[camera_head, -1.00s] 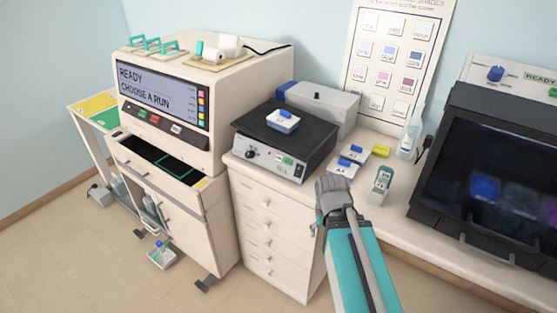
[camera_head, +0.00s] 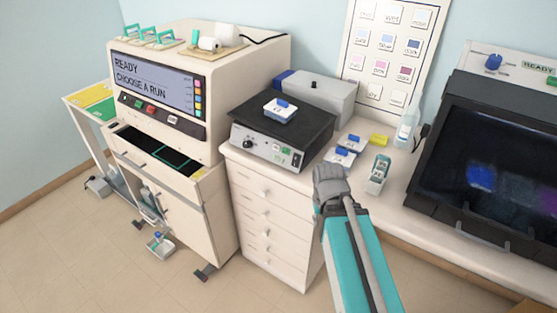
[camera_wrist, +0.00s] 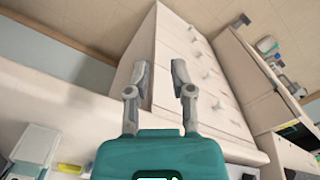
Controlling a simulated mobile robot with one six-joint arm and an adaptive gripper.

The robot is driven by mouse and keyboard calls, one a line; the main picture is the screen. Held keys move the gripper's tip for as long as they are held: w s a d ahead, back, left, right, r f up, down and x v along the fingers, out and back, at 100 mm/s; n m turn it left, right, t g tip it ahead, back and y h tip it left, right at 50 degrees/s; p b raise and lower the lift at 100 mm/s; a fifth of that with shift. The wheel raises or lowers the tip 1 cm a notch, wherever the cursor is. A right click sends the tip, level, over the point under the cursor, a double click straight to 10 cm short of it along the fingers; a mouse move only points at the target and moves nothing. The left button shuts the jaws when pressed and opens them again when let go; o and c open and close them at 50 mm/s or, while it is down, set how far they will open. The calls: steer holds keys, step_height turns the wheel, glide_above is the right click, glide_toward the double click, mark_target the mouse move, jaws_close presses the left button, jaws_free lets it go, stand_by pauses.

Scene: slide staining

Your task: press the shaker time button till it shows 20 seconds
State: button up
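The shaker (camera_head: 300,140) is a flat device with a black top and a pale front panel, on the counter left of my arm. The front panel has a dark knob (camera_head: 248,143) and a small green-lit display and button area (camera_head: 286,152), too small to read. My gripper (camera_wrist: 160,70) shows in the wrist view with its two fingers apart and nothing between them, above the drawer cabinet. In the head view my arm reaches up to the counter's front edge, right of the shaker and apart from it; the fingertips are not clear there.
A staining machine (camera_head: 180,120) stands left, and a dark-windowed cabinet (camera_head: 475,185) right.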

jaws_close()
stand_by(1.0)
